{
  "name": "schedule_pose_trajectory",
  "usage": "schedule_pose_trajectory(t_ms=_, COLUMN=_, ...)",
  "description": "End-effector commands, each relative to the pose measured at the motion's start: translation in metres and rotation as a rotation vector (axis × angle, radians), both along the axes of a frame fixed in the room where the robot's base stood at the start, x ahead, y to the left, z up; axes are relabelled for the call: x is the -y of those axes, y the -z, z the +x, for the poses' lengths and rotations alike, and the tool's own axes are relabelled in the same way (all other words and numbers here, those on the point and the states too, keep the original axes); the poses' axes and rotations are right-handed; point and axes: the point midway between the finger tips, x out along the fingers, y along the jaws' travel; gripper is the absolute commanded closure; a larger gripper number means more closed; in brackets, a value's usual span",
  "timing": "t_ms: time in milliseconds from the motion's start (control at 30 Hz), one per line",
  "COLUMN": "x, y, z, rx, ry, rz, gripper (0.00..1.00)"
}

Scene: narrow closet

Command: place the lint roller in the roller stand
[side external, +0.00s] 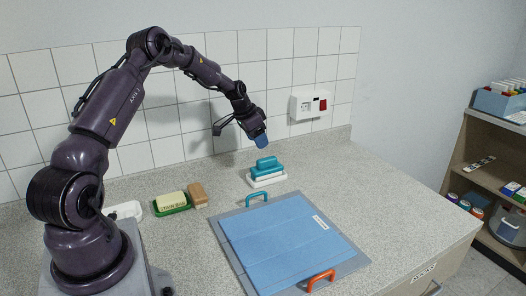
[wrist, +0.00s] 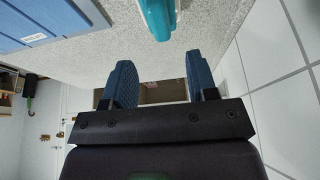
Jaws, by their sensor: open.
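My gripper (wrist: 160,78) is open, with its two blue-padded fingers apart and nothing between them in the wrist view. In the side view my gripper (side external: 261,141) hangs in the air above and behind a teal handled item (side external: 267,162). That item sits on a white base (side external: 268,181) on the counter. The teal item also shows at the top of the wrist view (wrist: 157,15), beyond the fingertips. I cannot tell whether it is the lint roller. A white holder-like piece (side external: 124,210), partly hidden by my arm, lies at the left; I cannot tell whether it is the roller stand.
A blue folding board (side external: 285,238) with a teal and an orange handle covers the front counter. A stain bar (side external: 171,201) in a green dish and a brown block (side external: 197,194) lie left. A wall box (side external: 310,103) is behind. Counter right of the teal item is clear.

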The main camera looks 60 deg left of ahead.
Motion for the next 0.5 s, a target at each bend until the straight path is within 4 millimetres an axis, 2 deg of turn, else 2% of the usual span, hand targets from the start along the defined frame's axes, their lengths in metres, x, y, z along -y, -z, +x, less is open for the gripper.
schedule_pose_trajectory(t_ms=100, x=-0.001, y=-0.018, z=-0.007, rx=0.002, ry=-0.001, rz=0.002, gripper=0.47)
schedule_pose_trajectory(t_ms=200, x=0.0, y=-0.025, z=-0.01, rx=0.0, ry=0.0, rz=0.0, gripper=0.47)
schedule_pose_trajectory(t_ms=300, x=0.009, y=-0.038, z=-0.01, rx=-0.002, ry=0.009, rz=0.007, gripper=0.47)
schedule_pose_trajectory(t_ms=367, x=0.023, y=-0.052, z=-0.008, rx=-0.007, ry=0.02, rz=0.017, gripper=0.47)
schedule_pose_trajectory(t_ms=467, x=0.063, y=-0.088, z=-0.008, rx=-0.02, ry=0.045, rz=0.044, gripper=0.47)
schedule_pose_trajectory(t_ms=500, x=0.083, y=-0.105, z=-0.011, rx=-0.025, ry=0.054, rz=0.056, gripper=0.47)
